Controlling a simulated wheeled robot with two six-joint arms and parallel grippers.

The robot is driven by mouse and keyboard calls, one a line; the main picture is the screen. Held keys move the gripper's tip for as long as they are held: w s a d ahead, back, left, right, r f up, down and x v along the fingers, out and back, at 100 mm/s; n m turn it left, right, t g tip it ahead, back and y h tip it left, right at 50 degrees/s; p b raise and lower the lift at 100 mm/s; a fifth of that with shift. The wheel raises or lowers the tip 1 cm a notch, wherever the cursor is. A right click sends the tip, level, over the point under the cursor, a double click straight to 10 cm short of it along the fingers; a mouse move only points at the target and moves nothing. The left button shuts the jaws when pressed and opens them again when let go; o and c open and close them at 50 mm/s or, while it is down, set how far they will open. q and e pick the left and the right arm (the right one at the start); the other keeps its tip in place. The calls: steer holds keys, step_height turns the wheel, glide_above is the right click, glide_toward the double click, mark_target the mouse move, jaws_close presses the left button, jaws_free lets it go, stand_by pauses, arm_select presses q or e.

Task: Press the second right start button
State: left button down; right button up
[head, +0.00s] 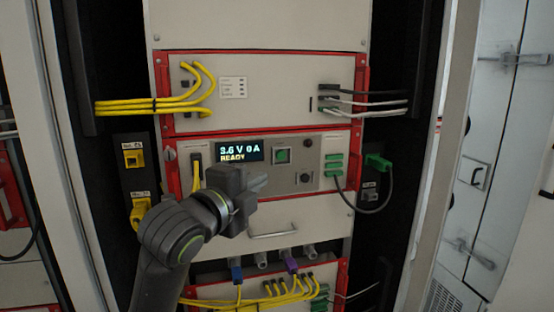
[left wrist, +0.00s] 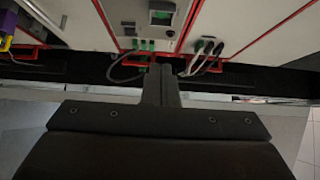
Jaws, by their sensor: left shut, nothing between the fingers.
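The cycler module (head: 232,187) in the middle of the rack has a display (head: 239,151) reading "3.6 V 0 A" and "READY". A square green button (head: 282,155) sits right of the display, and no finger touches it in the head view. My left gripper (head: 260,183) is shut and empty, in front of the module's lower part, below and left of the button. In the left wrist view its shut fingers (left wrist: 161,80) point toward the module fronts. A greenish square (left wrist: 161,17) shows beyond them; I cannot tell whether it is the button. My right gripper is not in view.
Green connectors (head: 334,164) and a black knob (head: 305,178) are right of the button. Yellow cables (head: 150,106) and black cables (head: 375,97) hang at the module above. A handle (head: 274,231) juts out below. A red frame edges the module.

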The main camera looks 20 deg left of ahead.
arm_select(q)
steer(key=p, duration=0.4)
glide_toward(285, 155)
steer(key=w+d, duration=0.3)
steer(key=d, duration=0.1)
steer(key=shift+w+a+p, duration=0.7)
steer(key=shift+w+a, duration=0.1)
steer(key=shift+a, duration=0.1)
steer(key=shift+w+a+f+p, duration=0.1)
steer(key=shift+w+a+p, duration=0.2)
steer(key=shift+w+a, duration=0.25)
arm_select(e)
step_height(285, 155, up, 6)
arm_select(q)
steer(key=shift+d, duration=0.1)
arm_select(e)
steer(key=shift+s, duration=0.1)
